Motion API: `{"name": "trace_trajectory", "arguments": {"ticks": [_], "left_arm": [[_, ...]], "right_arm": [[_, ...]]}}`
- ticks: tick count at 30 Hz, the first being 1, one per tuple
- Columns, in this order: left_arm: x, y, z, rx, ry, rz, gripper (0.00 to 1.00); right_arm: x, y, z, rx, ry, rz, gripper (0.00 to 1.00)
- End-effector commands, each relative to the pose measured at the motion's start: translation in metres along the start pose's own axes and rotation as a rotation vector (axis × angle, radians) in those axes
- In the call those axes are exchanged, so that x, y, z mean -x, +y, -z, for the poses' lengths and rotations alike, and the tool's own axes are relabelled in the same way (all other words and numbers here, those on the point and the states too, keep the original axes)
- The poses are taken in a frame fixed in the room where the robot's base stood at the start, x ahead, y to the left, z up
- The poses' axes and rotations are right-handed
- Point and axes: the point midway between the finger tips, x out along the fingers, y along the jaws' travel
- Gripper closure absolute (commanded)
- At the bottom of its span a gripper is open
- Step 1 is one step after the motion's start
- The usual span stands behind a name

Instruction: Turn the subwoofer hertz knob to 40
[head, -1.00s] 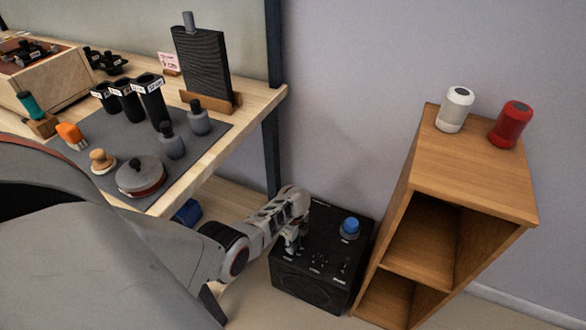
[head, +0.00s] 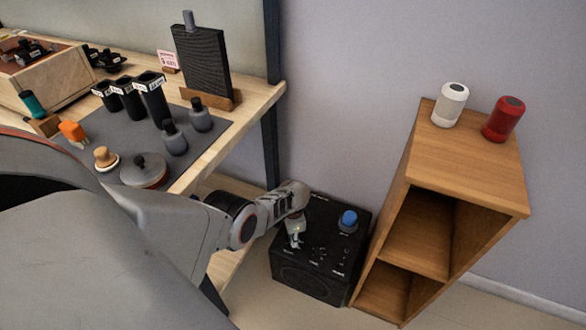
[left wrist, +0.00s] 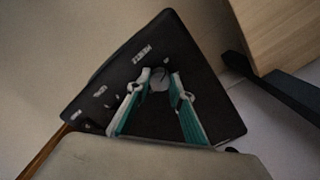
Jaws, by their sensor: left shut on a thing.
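The subwoofer is a black box (head: 305,285) on the floor between the workbench and a wooden shelf. In the left wrist view its dark top panel (left wrist: 185,50) fills the middle, with a white label that seems to read HERTZ beside a round grey knob (left wrist: 159,85). My left gripper (left wrist: 159,76) has its teal-lined fingers on both sides of this knob and is shut on it. In the head view the left gripper (head: 295,238) reaches down onto the left part of the panel, and the knob's setting cannot be read. My right gripper is not in view.
A blue-topped knob or speaker (head: 349,218) sits on the subwoofer's back right. The wooden shelf (head: 460,175) stands close on the right, carrying a white speaker (head: 450,106) and a red speaker (head: 503,120). The workbench (head: 225,135) with several devices is at the left.

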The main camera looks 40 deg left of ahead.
Motion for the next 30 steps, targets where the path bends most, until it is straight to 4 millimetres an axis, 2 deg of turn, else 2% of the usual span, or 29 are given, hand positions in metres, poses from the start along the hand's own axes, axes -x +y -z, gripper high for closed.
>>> {"name": "trace_trajectory", "arguments": {"ticks": [9,24,25,27,30], "left_arm": [[-0.0010,-0.0001,-0.0007,0.112,0.000,0.000,1.00],[-0.0015,0.0002,-0.0011,0.130,-0.001,-0.001,1.00],[-0.0015,0.0002,-0.0011,0.130,-0.001,-0.001,0.76],[-0.0015,0.0002,-0.0011,0.130,-0.001,-0.001,0.62],[-0.0012,0.0002,-0.0009,0.129,-0.001,-0.001,0.62]], "right_arm": [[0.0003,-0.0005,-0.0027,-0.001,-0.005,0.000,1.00],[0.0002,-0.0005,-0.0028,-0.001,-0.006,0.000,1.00],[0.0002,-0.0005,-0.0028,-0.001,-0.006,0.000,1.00],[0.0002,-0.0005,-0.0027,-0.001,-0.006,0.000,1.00],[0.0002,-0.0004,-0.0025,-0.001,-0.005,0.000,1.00]]}}
